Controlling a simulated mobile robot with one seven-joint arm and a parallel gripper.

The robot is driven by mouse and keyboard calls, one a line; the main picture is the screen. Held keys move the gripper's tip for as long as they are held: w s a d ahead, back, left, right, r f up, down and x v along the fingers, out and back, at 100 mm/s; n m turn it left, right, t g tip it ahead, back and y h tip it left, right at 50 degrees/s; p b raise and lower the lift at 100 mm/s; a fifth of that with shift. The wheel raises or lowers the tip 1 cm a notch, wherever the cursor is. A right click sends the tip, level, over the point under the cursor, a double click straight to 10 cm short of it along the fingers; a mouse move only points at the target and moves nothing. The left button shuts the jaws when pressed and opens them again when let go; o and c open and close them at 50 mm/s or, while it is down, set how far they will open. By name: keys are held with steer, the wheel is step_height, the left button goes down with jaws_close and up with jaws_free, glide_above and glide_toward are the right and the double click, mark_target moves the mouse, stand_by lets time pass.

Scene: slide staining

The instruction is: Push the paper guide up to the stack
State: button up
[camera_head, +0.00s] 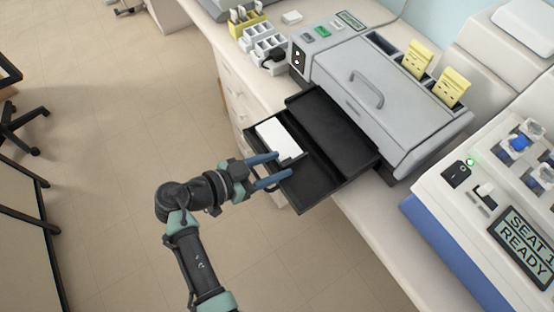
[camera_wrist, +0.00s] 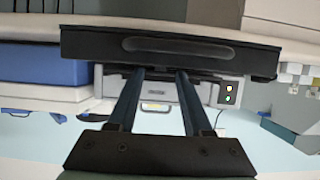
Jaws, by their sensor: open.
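A white paper stack (camera_head: 277,136) lies in the left part of the pulled-out black tray (camera_head: 325,194) of a grey machine. A thin dark strip, which looks like the paper guide (camera_head: 293,160), stands at the stack's near end; I cannot tell whether it touches the paper. My gripper (camera_head: 284,165) has two blue fingers, apart and empty, reaching over the tray's outer edge by that end of the stack. One finger is beside the stack, the other nearer the bare tray floor. In the wrist view my gripper (camera_wrist: 160,74) points at the dark tray front, which hides the stack and guide.
The grey machine (camera_head: 375,95) has a lid handle and yellow cards standing in its top slots. A white device (camera_head: 480,190) with a "SEAT 1 READY" screen stands at right. White racks (camera_head: 264,45) stand behind left. Floor at left is clear around my arm.

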steer(key=shift+w+d+f, duration=0.2)
steer(key=shift+w+d, duration=0.05)
steer(key=shift+d, duration=0.1)
steer(key=shift+c, duration=0.2)
jaws_close()
stand_by(0.6)
stand_by(0.5)
